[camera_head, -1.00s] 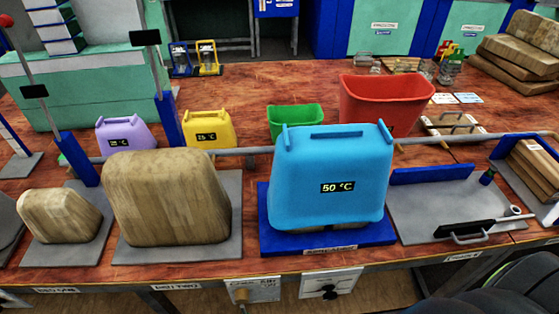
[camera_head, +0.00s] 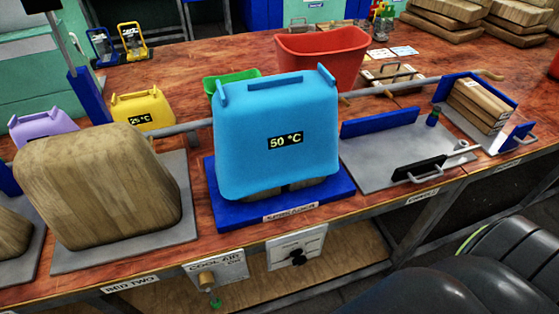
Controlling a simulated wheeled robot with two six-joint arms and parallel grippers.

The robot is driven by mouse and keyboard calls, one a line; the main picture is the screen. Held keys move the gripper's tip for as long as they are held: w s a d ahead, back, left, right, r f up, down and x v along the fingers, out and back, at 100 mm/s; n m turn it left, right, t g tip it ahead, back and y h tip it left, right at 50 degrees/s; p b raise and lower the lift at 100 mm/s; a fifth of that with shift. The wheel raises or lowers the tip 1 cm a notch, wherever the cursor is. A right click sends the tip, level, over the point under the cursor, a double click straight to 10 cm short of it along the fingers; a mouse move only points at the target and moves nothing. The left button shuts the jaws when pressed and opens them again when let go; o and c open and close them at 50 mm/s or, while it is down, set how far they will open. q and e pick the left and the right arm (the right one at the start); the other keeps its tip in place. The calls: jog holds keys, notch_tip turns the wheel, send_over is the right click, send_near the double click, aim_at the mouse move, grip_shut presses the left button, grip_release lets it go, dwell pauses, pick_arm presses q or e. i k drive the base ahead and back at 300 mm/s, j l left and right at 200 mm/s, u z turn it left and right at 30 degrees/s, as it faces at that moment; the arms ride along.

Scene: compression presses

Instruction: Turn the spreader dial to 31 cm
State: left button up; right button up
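A pale panel (camera_head: 296,248) with a black knob (camera_head: 298,258) is fixed under the table's front edge, below the blue jug. Its print is too small to read, so I cannot tell its setting or whether it is the spreader dial. To its left, another panel (camera_head: 215,268) carries a tan knob (camera_head: 206,281) and print that seems to begin "COOL". Neither gripper is in view, and nothing touches the knobs.
A blue jug (camera_head: 277,142) marked 50 °C stands on a blue base (camera_head: 225,210). A wooden block (camera_head: 95,190) stands left on a grey plate. A grey tray (camera_head: 372,172) lies right. Dark rounded shapes fill the lower right corner. A bare shelf (camera_head: 330,277) runs below.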

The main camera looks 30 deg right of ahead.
aim_at(299, 260)
jog(key=k+j+z, duration=0.1)
jog(key=z, duration=0.75)
jog(key=k+l, duration=0.1)
jog(key=l, duration=0.2)
